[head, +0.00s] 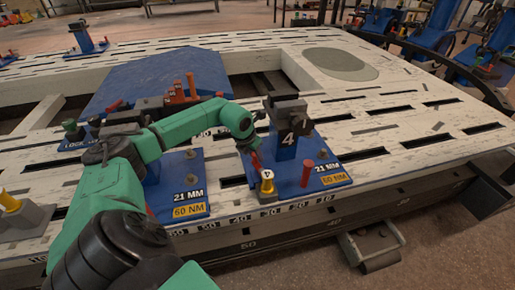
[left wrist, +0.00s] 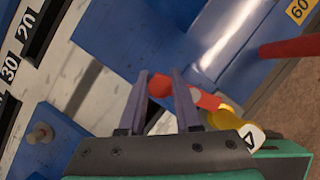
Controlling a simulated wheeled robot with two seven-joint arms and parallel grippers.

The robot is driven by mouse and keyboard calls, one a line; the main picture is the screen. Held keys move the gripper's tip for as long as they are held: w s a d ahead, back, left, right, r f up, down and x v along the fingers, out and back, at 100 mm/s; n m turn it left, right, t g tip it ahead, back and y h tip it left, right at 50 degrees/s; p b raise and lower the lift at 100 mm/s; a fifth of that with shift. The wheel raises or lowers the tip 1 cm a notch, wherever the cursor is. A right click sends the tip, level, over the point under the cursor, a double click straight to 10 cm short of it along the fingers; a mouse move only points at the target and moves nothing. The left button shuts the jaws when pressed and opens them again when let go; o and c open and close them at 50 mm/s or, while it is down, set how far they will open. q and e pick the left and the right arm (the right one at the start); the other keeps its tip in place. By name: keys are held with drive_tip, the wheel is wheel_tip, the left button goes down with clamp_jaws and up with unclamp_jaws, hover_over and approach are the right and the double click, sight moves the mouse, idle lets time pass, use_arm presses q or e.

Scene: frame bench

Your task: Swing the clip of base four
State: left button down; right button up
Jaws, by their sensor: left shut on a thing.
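Base four (head: 287,140) is a blue post on a blue plate, with a dark block on top and a white 4 on its face. A red clip arm (left wrist: 205,100) shows in the left wrist view, beside a yellow piece (left wrist: 226,119) with a white numbered tag. In the head view the yellow piece (head: 266,186) stands at the plate's front left. My left gripper (head: 252,150) is left of the post; in the left wrist view its fingers (left wrist: 168,88) are shut on the red clip arm. The head view mostly hides this grip. My right gripper is out of view.
A red peg (head: 307,173) stands right of the post. A second blue base plate (head: 180,195), marked 60 NM, lies to the left under my arm. The slotted white bench (head: 390,130) is clear to the right. Its front edge is close.

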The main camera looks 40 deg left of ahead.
use_arm(q)
drive_tip(key=n, duration=0.1)
drive_tip(key=s+n+y+p, duration=0.1)
drive_tip(key=n+p, duration=0.1)
drive_tip(key=shift+s+a+r+n, duration=0.15)
drive_tip(key=shift+s+a+n, duration=0.05)
drive_tip(key=shift+s+n, duration=0.1)
drive_tip(key=n, duration=0.1)
drive_tip(key=s+n+y, duration=0.1)
drive_tip(key=shift+d+n+g, duration=0.1)
drive_tip(key=shift+n+g, duration=0.3)
drive_tip(key=n, duration=0.1)
drive_tip(key=s+n+y, duration=0.1)
drive_tip(key=shift+d+n+g+p, duration=0.15)
drive_tip(key=shift+n+g+p, duration=0.15)
drive_tip(key=shift+n+g, duration=0.1)
drive_tip(key=shift+s+d+n+g+y, duration=0.25)
drive_tip(key=shift+s+n+g, duration=0.15)
drive_tip(key=shift+n, duration=0.6)
drive_tip(key=shift+s+d+n+g+y, duration=0.2)
drive_tip(key=shift+s+n+g+y, duration=0.15)
drive_tip(key=shift+n, duration=0.65)
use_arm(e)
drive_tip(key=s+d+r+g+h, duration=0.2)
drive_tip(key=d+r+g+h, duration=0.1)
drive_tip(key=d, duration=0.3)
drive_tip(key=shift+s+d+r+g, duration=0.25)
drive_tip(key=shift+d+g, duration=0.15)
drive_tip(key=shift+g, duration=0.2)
